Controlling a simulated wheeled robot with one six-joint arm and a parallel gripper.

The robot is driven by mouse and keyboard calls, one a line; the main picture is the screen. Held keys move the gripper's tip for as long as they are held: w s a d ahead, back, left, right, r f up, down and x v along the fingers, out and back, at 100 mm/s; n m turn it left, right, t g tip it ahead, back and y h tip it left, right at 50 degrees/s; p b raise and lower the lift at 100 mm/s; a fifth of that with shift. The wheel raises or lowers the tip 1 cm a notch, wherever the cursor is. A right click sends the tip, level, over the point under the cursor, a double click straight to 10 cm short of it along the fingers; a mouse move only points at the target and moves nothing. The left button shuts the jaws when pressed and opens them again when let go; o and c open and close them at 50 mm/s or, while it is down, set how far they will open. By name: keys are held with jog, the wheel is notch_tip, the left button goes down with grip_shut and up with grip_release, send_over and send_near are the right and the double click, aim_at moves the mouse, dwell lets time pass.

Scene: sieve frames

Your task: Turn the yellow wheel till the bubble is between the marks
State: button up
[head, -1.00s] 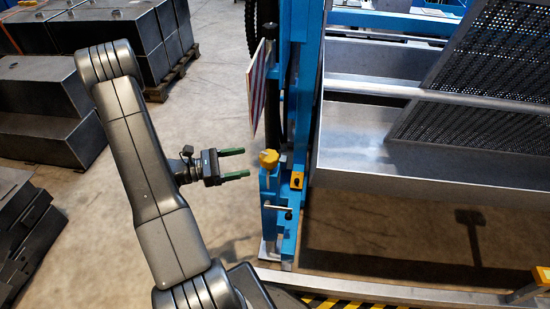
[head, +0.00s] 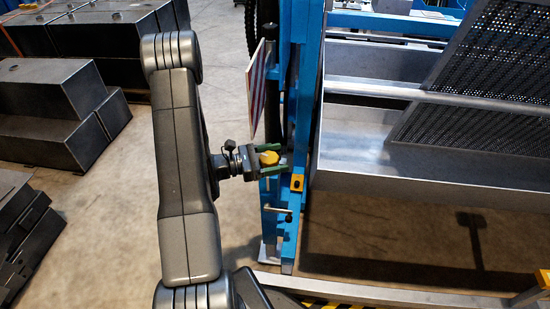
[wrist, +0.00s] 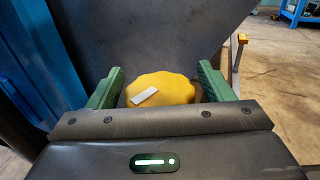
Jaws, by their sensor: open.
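An orange-yellow block with a dark spot (head: 297,182) is fixed right of the wheel; I cannot make out a bubble or marks.
A red-and-white striped plate (head: 257,92) hangs just above and behind the wheel. The blue upright (head: 305,100) and grey sieve trays (head: 365,136) stand to the right. A small lever (head: 277,210) sticks out below. The floor at left is clear up to dark metal boxes (head: 58,120).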

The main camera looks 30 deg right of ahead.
jog(key=c, duration=1)
jog(key=shift+o, duration=0.2)
jog(key=shift+m+g+y, duration=0.4)
jog(key=shift+m+g, duration=0.3)
jog(key=shift+g, duration=0.3)
jog(key=shift+s, duration=0.1)
jog(key=o, duration=1)
jog(key=shift+c, duration=0.2)
jog(key=shift+a, duration=0.1)
